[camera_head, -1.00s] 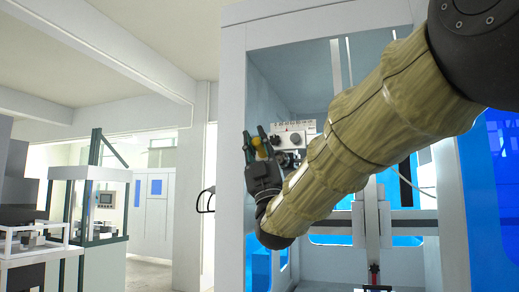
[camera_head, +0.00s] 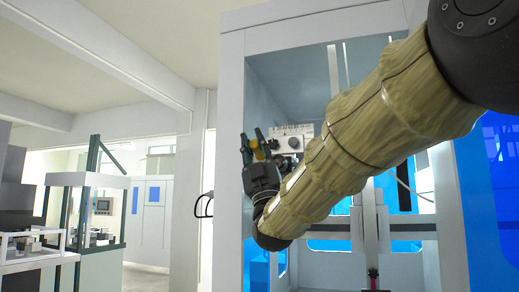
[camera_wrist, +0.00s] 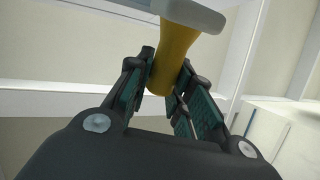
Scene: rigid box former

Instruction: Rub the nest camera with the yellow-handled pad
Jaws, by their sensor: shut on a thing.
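My gripper (camera_head: 254,142) is raised in front of the open cabinet, at the left end of my arm. Its fingers point up in the head view and are shut on the yellow handle of the pad (camera_head: 257,154). In the wrist view the yellow handle (camera_wrist: 173,55) stands between the two green-lined fingers (camera_wrist: 166,72), and the pale grey pad head (camera_wrist: 193,13) is at the top, partly cut off. A pale boxed device with a dark round lens, apparently the nest camera (camera_head: 291,142), is just right of my gripper. My arm hides part of it. I cannot see any contact.
The cabinet's left frame post (camera_head: 231,180) stands close to the left of my gripper. Inside are vertical rails and blue panels (camera_head: 405,246). A framed workstation (camera_head: 88,180) stands farther left.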

